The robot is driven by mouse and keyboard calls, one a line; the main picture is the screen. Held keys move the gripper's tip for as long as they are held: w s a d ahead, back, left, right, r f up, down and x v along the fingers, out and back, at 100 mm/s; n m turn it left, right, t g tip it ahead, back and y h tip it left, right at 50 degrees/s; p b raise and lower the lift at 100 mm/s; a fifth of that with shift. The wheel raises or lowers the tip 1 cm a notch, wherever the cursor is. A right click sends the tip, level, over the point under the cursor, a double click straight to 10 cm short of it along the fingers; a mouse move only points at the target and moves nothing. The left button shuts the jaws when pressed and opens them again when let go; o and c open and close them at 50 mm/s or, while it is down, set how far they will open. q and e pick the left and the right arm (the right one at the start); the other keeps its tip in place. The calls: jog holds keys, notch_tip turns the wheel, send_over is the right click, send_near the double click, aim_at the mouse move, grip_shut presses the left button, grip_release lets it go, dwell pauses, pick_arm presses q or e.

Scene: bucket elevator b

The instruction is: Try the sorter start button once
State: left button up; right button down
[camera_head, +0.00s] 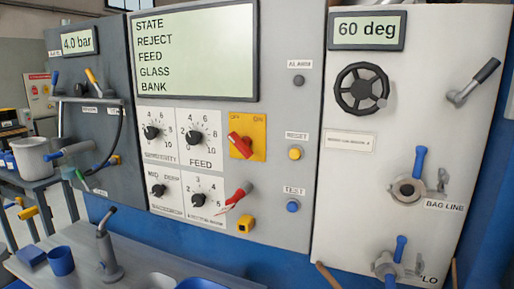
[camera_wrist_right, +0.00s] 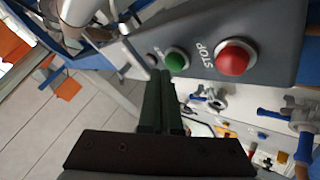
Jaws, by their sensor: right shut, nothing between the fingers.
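In the right wrist view a round green button (camera_wrist_right: 177,60) sits on a dark grey sloped panel (camera_wrist_right: 268,30). A larger red button (camera_wrist_right: 232,57) is beside it to the right, marked STOP. My right gripper (camera_wrist_right: 161,76) is shut and empty. Its dark fingertips are just below and left of the green button in the picture; I cannot tell whether they touch it. The label by the green button is too small to read. Neither gripper shows in the head view.
In the head view a wall console (camera_head: 285,130) carries a screen (camera_head: 195,55), dials and a red switch (camera_head: 240,146). To the right are a black handwheel (camera_head: 361,90) and blue-handled valves (camera_head: 420,163). A grey bench (camera_head: 150,262) holds a blue cup (camera_head: 61,262).

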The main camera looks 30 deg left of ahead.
jog(key=shift+w, duration=0.45)
dwell(0.3)
jog(key=shift+s, duration=0.95)
jog(key=s+p, duration=0.2)
jog(key=s, duration=0.4)
jog(key=shift+d, duration=0.3)
dwell(0.5)
